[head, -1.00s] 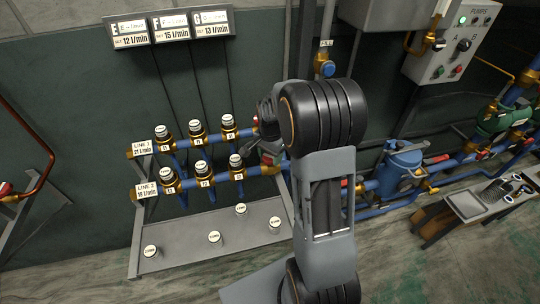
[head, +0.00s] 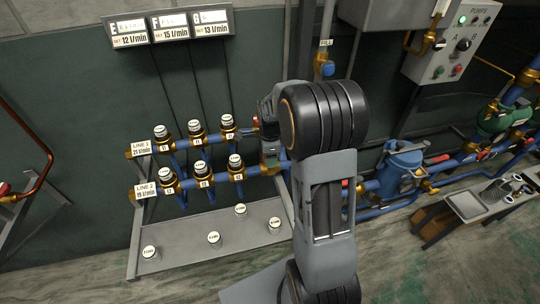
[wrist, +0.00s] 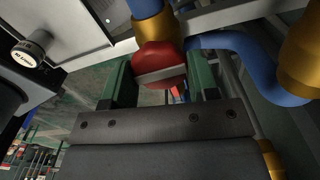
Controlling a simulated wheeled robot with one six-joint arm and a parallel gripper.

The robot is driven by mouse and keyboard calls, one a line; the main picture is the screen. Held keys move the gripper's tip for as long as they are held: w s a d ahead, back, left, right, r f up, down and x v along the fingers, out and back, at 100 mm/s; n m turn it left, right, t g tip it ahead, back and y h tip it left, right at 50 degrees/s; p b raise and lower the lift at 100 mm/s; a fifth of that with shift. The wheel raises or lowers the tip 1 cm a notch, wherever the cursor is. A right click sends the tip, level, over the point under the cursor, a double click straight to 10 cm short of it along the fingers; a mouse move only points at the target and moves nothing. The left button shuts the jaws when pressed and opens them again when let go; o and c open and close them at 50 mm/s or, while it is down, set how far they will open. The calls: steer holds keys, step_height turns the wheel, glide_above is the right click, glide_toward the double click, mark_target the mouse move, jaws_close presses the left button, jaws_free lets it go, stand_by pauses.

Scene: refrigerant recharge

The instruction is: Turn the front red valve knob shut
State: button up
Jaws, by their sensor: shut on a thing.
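The red valve knob (wrist: 158,58) with a pale bar across its face shows in the wrist view, just below a brass fitting. My gripper (wrist: 160,82) has its two green fingers on either side of the knob and is shut on it. In the head view my gripper (head: 268,155) is at the right end of the lower blue pipe line, and it hides the knob there. Another red knob (head: 256,121) shows in part at the right end of the upper line, just behind my wrist.
Two blue pipe lines carry several white-capped brass fittings (head: 169,188) left of my gripper. A grey shelf (head: 180,240) with several white-topped pieces lies below. Displays (head: 168,27) hang above. A blue pipe (wrist: 235,48) curves close to the knob's right.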

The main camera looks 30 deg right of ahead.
steer(key=shift+m, duration=0.5)
steer(key=o, duration=0.9)
step_height(320, 180, up, 14)
steer(key=shift+f, duration=0.1)
stand_by(0.3)
stand_by(0.4)
